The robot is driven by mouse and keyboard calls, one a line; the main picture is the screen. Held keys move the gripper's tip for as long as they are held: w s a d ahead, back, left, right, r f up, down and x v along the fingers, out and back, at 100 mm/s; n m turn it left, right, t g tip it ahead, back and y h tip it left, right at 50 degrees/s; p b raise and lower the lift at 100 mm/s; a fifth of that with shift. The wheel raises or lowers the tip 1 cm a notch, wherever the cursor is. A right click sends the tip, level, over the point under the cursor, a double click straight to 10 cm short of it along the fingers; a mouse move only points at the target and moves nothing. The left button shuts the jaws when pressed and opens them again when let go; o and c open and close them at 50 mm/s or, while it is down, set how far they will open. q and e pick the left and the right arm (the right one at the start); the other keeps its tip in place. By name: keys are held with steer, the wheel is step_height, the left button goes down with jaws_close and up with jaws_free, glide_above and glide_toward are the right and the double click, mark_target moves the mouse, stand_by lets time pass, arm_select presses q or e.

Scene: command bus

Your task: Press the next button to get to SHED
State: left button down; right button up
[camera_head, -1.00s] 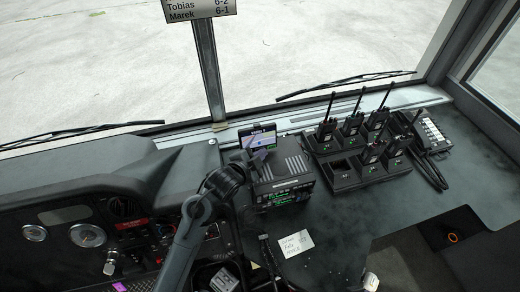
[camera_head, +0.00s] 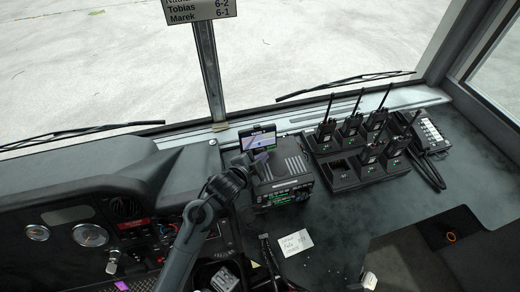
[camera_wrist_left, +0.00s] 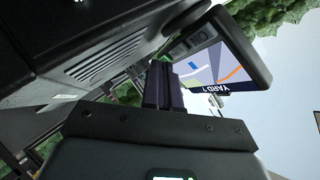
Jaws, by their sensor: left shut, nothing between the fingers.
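A small black display (camera_head: 258,138) with a lit map screen stands on the dash behind the radio unit. In the left wrist view the display (camera_wrist_left: 230,62) is tilted on its side, and its map bears a label that reads like "YARD 1". A dark grey strip (camera_wrist_left: 188,42) runs along one side of the map; any marking on it is too small to read. My left gripper (camera_head: 262,157) is shut and empty, just in front of the display's lower edge. In the wrist view its fingertips (camera_wrist_left: 160,68) point toward the display; I cannot tell whether they touch it. My right gripper is out of view.
A ribbed black radio unit (camera_head: 284,180) stands close below the gripper. Several handheld radios sit in a charger (camera_head: 345,178) to the right, beside a corded keypad unit (camera_head: 430,137). A white note (camera_head: 295,243) lies on the dash, with clear surface to its right.

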arm_select(q)
steer(key=shift+s+r, duration=0.1)
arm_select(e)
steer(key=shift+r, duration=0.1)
arm_select(q)
steer(key=shift+s+d+r+p, duration=0.15)
steer(key=shift+s+r+p, duration=0.05)
steer(key=shift+s+p, duration=0.35)
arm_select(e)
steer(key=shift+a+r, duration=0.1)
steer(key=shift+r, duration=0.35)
arm_select(q)
steer(key=shift+s+d+r+p, duration=0.15)
steer(key=shift+s+p, duration=0.1)
steer(key=shift+s, duration=0.2)
steer(key=shift+s+d+r+p, duration=0.1)
steer(key=shift+s+d+p, duration=0.15)
steer(key=shift+s, duration=0.25)
steer(key=shift+s+d+r+p, duration=0.1)
steer(key=shift+s+p, duration=0.15)
steer(key=shift+s, duration=0.2)
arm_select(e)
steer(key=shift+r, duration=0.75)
arm_select(q)
steer(key=shift+s+d, duration=0.1)
steer(key=shift+s, duration=0.15)
stand_by(0.7)
